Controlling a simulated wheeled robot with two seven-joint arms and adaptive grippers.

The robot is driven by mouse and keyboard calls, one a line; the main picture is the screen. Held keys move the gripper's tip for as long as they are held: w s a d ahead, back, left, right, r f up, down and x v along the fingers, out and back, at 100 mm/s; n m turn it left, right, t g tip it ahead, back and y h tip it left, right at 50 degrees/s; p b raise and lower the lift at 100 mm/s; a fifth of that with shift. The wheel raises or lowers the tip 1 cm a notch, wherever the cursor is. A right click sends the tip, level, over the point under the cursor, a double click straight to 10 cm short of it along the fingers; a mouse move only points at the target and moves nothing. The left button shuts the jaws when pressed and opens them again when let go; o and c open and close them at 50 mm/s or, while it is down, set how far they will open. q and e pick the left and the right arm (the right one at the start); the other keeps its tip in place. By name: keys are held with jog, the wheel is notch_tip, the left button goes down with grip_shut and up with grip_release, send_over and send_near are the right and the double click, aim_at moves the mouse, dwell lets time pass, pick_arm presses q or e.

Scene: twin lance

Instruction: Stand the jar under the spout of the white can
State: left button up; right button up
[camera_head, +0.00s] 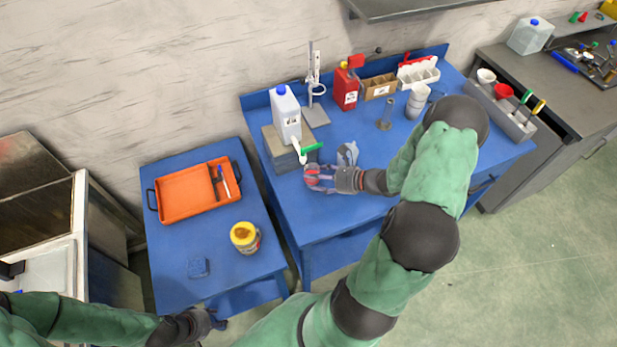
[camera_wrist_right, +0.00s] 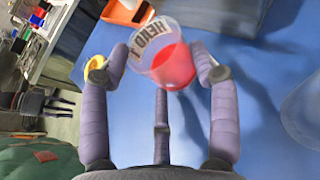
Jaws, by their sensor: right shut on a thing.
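The jar (camera_wrist_right: 172,62) is a clear cup with red contents and a printed label. My right gripper (camera_wrist_right: 165,72) is shut on it, with fingers on both sides. In the head view the jar (camera_head: 311,177) is small and partly covered by the fingers of my right gripper (camera_head: 318,179). The white can (camera_head: 286,115) has a blue cap and stands on a grey block. Its white spout (camera_head: 300,154), with a green lever (camera_head: 311,148), hangs over the block's front edge. The jar is just in front of and below the spout. My left gripper (camera_head: 214,320) is empty and looks open.
The can's grey block (camera_head: 278,158) is close beside the jar.

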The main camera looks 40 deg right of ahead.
jog(key=x, duration=0.3)
jog(key=shift+w+a+r+b, duration=0.15)
jog(key=shift+b, duration=0.15)
jog(key=shift+f, duration=0.35)
jog(key=shift+f, duration=0.1)
jog(key=o, duration=1)
jog(key=p+v, duration=0.2)
jog(key=v, duration=1)
